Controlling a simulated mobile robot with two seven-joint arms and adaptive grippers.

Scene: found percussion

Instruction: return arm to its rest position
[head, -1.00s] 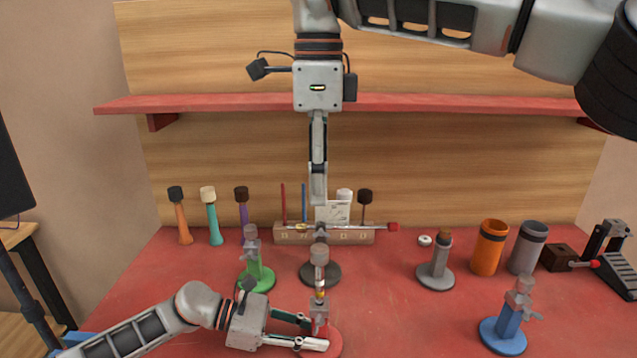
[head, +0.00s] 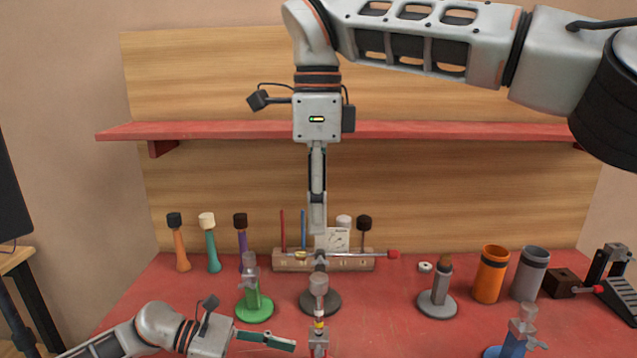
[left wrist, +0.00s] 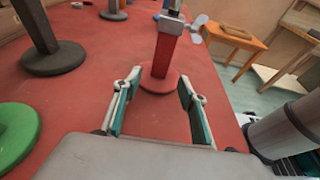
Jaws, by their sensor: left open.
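My left gripper (head: 288,346) is low in the head view, left of the clamp (head: 318,341) on the red stand; only one finger shows clearly. In the left wrist view my left gripper (left wrist: 160,82) is open and empty, with the red stand (left wrist: 163,55) upright ahead of the gap between its fingers. My right gripper (head: 317,228) hangs straight down at the centre, its fingers seen edge-on by a thin rod with a red end (head: 393,254). Whether it grips anything is hidden.
A green stand (head: 254,308), a dark stand (head: 321,302), a grey stand (head: 438,304) and a blue stand (head: 513,345) stand on the red table. Orange (head: 490,275) and grey cups (head: 529,275) are at right. A red shelf (head: 450,130) runs behind. Mallets stand at the back left.

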